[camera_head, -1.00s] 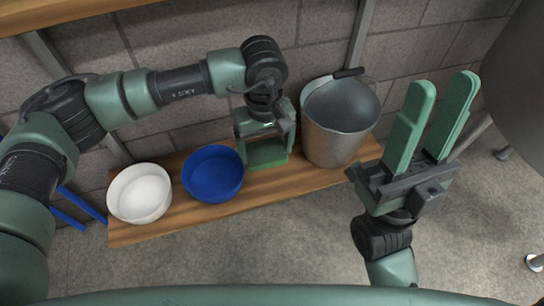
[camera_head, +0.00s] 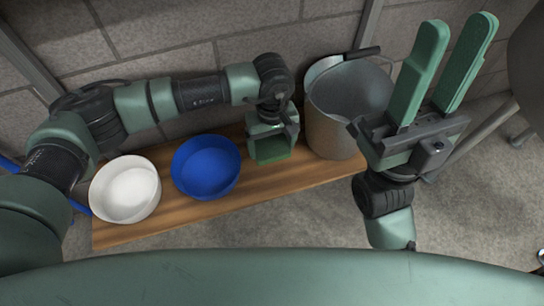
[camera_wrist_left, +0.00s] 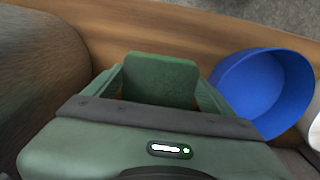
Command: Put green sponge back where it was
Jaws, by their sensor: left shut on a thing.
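The green sponge (camera_head: 271,150) is a dark green block between the fingers of my left gripper (camera_head: 272,142), over the wooden shelf between the blue bowl and the metal bucket. In the left wrist view the sponge (camera_wrist_left: 160,80) sits between the two green fingers of my left gripper (camera_wrist_left: 166,90), which is shut on it. I cannot tell if the sponge touches the shelf. My right gripper (camera_head: 458,42) is open and empty, fingers pointing up, at the right of the head view.
On the wooden shelf (camera_head: 225,207) stand a white bowl (camera_head: 127,190), a blue bowl (camera_head: 206,167) left of the sponge, and a metal bucket (camera_head: 335,125) close on its right. A block wall is behind. Bare shelf shows in front of the sponge.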

